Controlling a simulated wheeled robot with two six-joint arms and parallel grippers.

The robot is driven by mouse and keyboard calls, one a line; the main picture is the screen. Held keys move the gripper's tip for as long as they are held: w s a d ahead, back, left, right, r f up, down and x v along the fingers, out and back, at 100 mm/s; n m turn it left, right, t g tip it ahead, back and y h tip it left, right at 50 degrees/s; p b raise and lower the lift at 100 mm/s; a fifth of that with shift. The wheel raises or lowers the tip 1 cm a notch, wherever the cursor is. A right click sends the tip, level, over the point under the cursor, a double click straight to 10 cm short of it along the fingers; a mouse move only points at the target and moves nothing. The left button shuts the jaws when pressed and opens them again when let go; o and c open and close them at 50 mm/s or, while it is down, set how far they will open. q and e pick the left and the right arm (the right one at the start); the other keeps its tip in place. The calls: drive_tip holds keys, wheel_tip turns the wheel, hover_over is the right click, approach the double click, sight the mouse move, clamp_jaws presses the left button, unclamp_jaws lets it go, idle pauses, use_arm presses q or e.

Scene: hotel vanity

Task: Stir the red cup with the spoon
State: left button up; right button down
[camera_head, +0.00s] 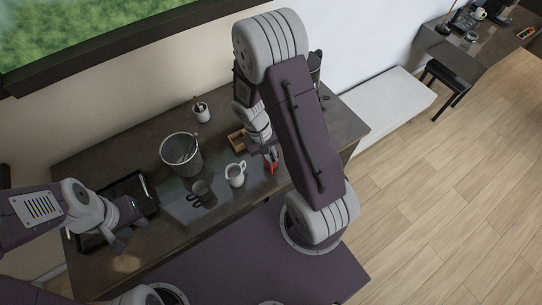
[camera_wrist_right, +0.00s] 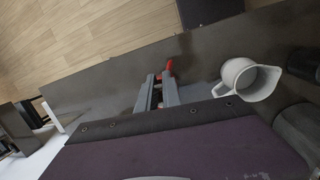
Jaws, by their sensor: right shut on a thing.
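My right gripper (camera_head: 270,156) reaches down over the right part of the counter. In the right wrist view its fingers (camera_wrist_right: 158,92) are close together, with a small red thing (camera_wrist_right: 170,67) at their tips. The red thing also shows in the head view (camera_head: 272,168). Too little of it shows to tell whether it is the red cup or the spoon. No whole red cup and no clear spoon show. My left gripper (camera_head: 130,226) is over the dark tray at the left, its fingers apart, with nothing seen between them.
A white pitcher (camera_head: 235,175) stands beside the right gripper, also in the right wrist view (camera_wrist_right: 240,76). A dark mug (camera_head: 201,193), a bucket (camera_head: 181,156), a white cup with sticks (camera_head: 202,113), a wooden box (camera_head: 237,139) and a dark tray (camera_head: 86,239) are on the counter.

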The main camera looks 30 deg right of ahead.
wheel_tip(320, 180, up, 6)
drive_tip(key=s+a+p, duration=0.1)
drive_tip(key=s+p, duration=0.1)
drive_tip(key=p, duration=0.3)
drive_tip(key=shift+s+a+r, duration=0.2)
drive_tip(key=shift+r, duration=0.05)
idle(0.7)
wheel_tip(320, 180, up, 5)
drive_tip(key=p, duration=0.4)
